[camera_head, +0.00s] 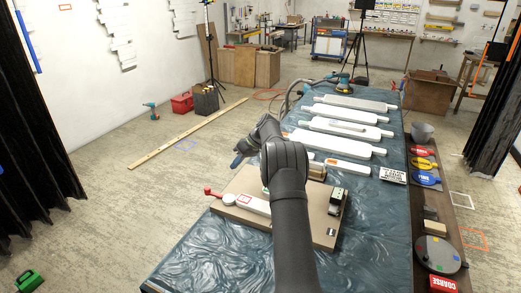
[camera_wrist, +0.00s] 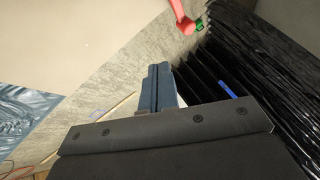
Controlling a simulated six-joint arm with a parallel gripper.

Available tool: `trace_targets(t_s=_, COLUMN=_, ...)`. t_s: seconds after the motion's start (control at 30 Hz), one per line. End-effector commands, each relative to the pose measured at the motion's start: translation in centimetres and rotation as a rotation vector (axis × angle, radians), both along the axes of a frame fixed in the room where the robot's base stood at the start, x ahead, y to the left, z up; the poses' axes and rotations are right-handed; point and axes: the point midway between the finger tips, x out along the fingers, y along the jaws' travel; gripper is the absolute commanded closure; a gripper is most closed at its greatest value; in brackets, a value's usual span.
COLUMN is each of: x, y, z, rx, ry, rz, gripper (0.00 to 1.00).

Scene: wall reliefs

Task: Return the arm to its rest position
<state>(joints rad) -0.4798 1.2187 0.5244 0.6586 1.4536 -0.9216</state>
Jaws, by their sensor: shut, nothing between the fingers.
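My gripper (camera_head: 237,161) is above the left part of the beige board, its blue fingers pointing left and slightly down. In the wrist view the two fingers (camera_wrist: 160,72) lie together with nothing between them. My arm reaches up from the bottom of the head view and bends at the middle, hiding part of the board. The gripper touches nothing that I can see.
Several white panels (camera_head: 345,124) lie behind. A dark shelf with discs and tools runs along the right. Floor at left is mostly clear.

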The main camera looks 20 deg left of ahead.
Motion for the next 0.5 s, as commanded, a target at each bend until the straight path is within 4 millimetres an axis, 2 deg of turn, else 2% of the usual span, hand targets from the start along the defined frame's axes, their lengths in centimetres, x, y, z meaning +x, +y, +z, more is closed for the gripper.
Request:
trace_targets(t_s=0.17, x=-0.7, y=1.0, z=-1.6, rx=-0.001, ry=0.002, rz=0.002, gripper=1.0)
trace_targets(t_s=0.5, x=-2.8, y=4.5, z=-6.8, rx=-0.001, ry=0.003, rz=0.001, gripper=1.0)
